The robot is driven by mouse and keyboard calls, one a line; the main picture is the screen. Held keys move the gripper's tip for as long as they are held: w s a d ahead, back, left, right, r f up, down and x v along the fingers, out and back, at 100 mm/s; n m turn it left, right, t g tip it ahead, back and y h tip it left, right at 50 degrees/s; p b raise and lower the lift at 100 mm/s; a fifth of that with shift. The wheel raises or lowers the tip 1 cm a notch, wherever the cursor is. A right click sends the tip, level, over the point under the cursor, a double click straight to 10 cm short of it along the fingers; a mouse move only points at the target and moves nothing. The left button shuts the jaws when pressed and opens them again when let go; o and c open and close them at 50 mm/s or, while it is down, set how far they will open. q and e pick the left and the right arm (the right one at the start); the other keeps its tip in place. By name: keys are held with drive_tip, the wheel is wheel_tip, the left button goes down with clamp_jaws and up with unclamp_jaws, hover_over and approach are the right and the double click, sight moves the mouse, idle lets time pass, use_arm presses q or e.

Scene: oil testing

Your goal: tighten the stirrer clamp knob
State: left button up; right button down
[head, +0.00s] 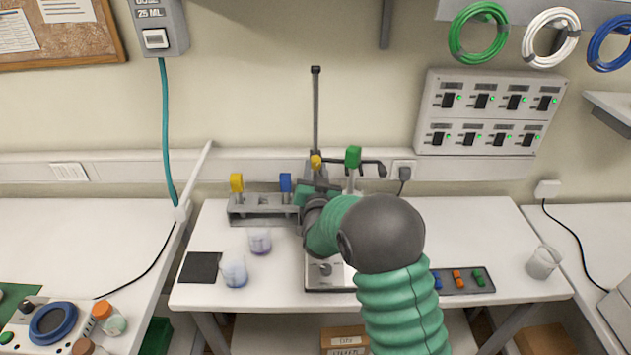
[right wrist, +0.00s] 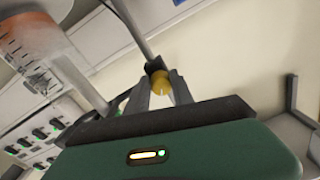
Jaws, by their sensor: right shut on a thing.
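In the head view my right arm hides much of the stand's lower part and the stirrer base (head: 325,271). A green clamp knob (head: 353,156) stands just right of the rod. My left gripper is not in view.
A grey rack (head: 262,218) with a yellow-topped (head: 237,183) and a blue-topped piece (head: 285,182) stands at left. Two beakers (head: 260,241) (head: 234,271) and a black pad (head: 200,267) are in front. A tray of coloured pieces (head: 468,280) and another beaker (head: 543,262) lie right.

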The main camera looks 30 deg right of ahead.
drive_tip(key=shift+s+d+f+m+h+b, duration=0.1)
drive_tip(key=shift+m+h+b, duration=0.1)
drive_tip(key=shift+m+b, duration=3.5)
drive_tip(key=shift+s+f+m+h+b, duration=0.1)
drive_tip(key=shift+m+h+b, duration=0.1)
drive_tip(key=shift+m+b, duration=3.45)
drive_tip(key=shift+n+b, duration=0.75)
drive_tip(key=shift+b, duration=0.05)
drive_tip(key=c, duration=1.4)
unclamp_jaws()
drive_tip(key=shift+o, duration=1.1)
drive_tip(key=shift+s+r, duration=0.1)
drive_tip(key=shift+r, duration=0.05)
drive_tip(key=shift+o, duration=0.4)
drive_tip(key=shift+d, duration=0.15)
